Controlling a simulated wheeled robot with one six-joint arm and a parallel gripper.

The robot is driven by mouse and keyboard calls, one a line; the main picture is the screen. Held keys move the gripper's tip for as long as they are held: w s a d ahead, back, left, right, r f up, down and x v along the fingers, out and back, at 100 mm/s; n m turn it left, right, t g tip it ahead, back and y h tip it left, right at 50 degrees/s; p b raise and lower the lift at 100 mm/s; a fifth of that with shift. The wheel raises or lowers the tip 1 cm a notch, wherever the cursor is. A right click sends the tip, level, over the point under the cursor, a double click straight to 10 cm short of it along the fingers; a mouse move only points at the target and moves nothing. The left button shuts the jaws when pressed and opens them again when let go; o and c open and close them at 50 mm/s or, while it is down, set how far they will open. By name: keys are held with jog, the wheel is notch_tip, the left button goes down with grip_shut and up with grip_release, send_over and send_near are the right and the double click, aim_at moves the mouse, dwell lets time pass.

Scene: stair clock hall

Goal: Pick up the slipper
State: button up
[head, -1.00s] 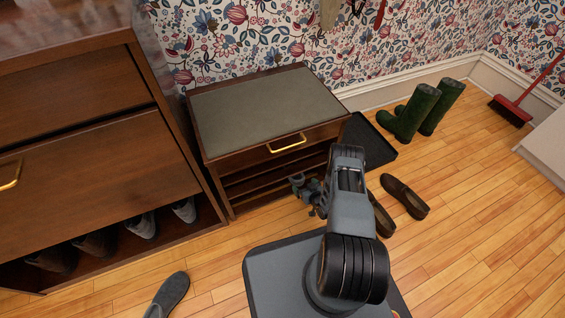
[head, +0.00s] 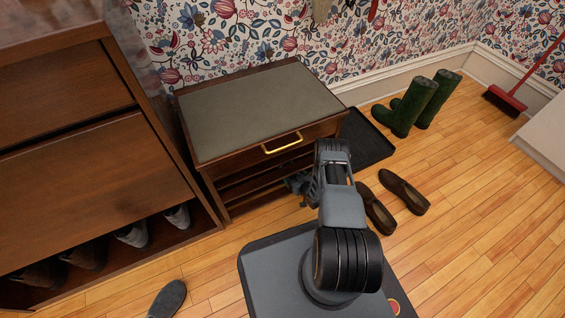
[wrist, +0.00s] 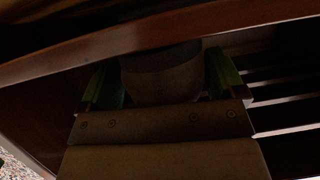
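A grey slipper (head: 168,300) lies on the wood floor at the bottom left of the head view, cut off by the frame edge. My gripper (head: 299,185) is low at the open front of the bench, partly hidden behind my arm. In the wrist view my gripper (wrist: 162,80) has its two greenish fingers spread wide, one on each side of a dark grey, rounded thing (wrist: 160,78). This may be another slipper, but it is too dark to be sure. I cannot tell whether the fingers touch it.
The bench (head: 262,105) has slatted shelves under its cushioned top; its wooden edge (wrist: 150,45) crosses above my fingers. A cabinet (head: 85,180) with shoes below stands left. Brown loafers (head: 404,192), a black tray (head: 368,140) and green boots (head: 415,105) are right.

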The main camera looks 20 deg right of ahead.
jog(key=c, duration=0.7)
jog(key=shift+r, duration=0.1)
